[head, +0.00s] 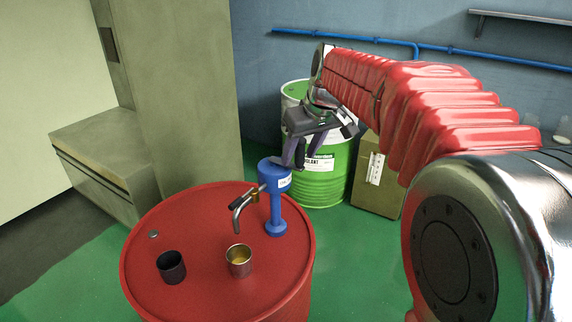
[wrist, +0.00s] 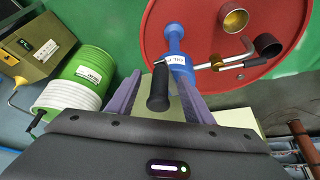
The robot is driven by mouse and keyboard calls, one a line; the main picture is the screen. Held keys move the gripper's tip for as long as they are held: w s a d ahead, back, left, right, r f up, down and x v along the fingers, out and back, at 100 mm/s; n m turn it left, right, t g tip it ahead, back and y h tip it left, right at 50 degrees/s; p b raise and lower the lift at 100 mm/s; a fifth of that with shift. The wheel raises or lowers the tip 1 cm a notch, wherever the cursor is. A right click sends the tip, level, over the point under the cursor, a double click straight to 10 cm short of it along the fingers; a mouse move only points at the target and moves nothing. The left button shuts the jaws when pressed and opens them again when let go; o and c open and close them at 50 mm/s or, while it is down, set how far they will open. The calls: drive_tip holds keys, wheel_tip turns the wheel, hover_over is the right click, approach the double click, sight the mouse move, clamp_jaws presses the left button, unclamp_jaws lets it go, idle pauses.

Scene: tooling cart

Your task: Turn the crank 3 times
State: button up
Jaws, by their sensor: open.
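A blue pump (head: 274,203) with a metal spout (head: 238,212) stands upright on a red drum (head: 200,200). It also shows in the wrist view (wrist: 177,45). Its crank has a black handle (wrist: 158,90), seen in the wrist view between the two purple fingers of my gripper (wrist: 160,85). My gripper (head: 303,155) is open above and beside the pump head. The fingers stand apart from the handle on both sides; how deep it sits between them I cannot tell. In the head view the handle is mostly hidden by the fingers.
A metal cup with yellow content (head: 238,262) and a dark cup (head: 171,267) stand on the drum top. A green drum (head: 322,180) and an olive box (head: 375,185) stand behind my gripper. A grey column (head: 180,90) rises at the left.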

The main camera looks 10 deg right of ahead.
drive_tip(key=shift+r, duration=0.1)
drive_tip(key=shift+r, duration=4.45)
drive_tip(key=shift+s+a+f, duration=0.1)
drive_tip(key=shift+s, duration=0.45)
drive_tip(key=s+a+f+m, duration=0.1)
drive_tip(key=s+f, duration=0.5)
drive_tip(key=s, duration=0.3)
drive_tip(key=s+a+f+m+h, duration=0.1)
drive_tip(key=s+f, duration=0.5)
drive_tip(key=s, duration=0.3)
drive_tip(key=s+a+f+m, duration=0.1)
drive_tip(key=s+f, duration=0.5)
drive_tip(key=s, duration=0.4)
drive_tip(key=shift+t, duration=0.3)
